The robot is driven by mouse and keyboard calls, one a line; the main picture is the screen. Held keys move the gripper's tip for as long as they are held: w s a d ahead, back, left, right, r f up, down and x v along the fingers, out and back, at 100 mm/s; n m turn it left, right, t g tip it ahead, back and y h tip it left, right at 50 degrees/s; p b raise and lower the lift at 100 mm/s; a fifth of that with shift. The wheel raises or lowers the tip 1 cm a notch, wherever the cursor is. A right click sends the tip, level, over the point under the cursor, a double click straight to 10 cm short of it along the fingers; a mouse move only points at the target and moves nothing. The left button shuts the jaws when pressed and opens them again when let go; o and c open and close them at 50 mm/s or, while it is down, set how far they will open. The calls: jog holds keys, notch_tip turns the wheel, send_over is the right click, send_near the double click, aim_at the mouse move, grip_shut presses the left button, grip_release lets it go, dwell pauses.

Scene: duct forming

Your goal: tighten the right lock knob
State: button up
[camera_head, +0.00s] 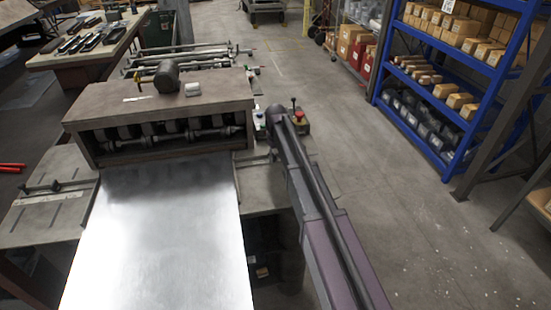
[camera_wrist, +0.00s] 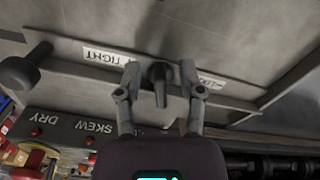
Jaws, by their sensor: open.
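In the wrist view a dark lock knob (camera_wrist: 159,87) with a short downward lever sits on a grey metal face, between two white labels. The left label (camera_wrist: 104,56) appears upside down and seems to read TIGHT; the right label (camera_wrist: 212,80) is partly hidden by a finger. My gripper (camera_wrist: 160,74) is open, with one finger on each side of the knob. Gaps show between the fingers and the lever, so it is not gripped. In the head view my arm reaches to the machine's right side, and the knob and fingers cannot be made out.
In the head view, a metal sheet (camera_head: 165,235) lies before the roller machine (camera_head: 160,100). Blue shelving (camera_head: 455,75) stands right, beyond clear floor.

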grip_shut()
jog(key=shift+m, duration=0.3)
jog(key=shift+s+a+m, duration=0.1)
jog(key=shift+a+m, duration=0.1)
jog(key=shift+m, duration=0.7)
jog(key=shift+s+a+m, duration=0.1)
jog(key=shift+a+m, duration=0.05)
jog(key=shift+m, duration=0.75)
grip_release()
